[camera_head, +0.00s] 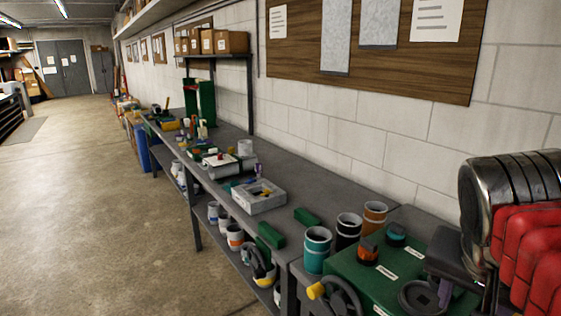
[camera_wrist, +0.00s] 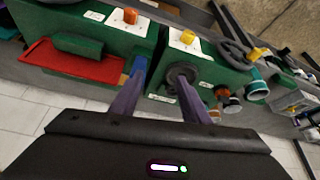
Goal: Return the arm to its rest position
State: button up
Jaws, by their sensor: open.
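My gripper (camera_wrist: 160,69) shows in the wrist view with its two purple-grey fingers apart and nothing between them. Beyond the fingertips are green machine housings with a dark handwheel (camera_wrist: 185,80) between and behind them; I cannot tell the distance or whether anything touches. In the head view, red and dark metallic parts fill the right edge, probably my arm; the gripper's fingertips cannot be made out clearly there.
A long grey workbench (camera_head: 290,229) runs along the wall. A red tray (camera_wrist: 70,65) shows in the wrist view. The floor (camera_head: 90,200) at left is clear.

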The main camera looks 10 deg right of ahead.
jog(key=w+a+f+n+t+y, duration=0.2)
jog(key=w+a+f+n+y, duration=0.1)
jog(key=a+f+n, duration=0.7)
jog(key=a+f+y, duration=0.1)
jog(key=a+f, duration=0.2)
jog(key=a, duration=0.2)
jog(key=shift+w, duration=0.2)
jog(key=shift+f, duration=0.1)
jog(key=shift+c, duration=1.4)
jog(key=shift+d, duration=0.1)
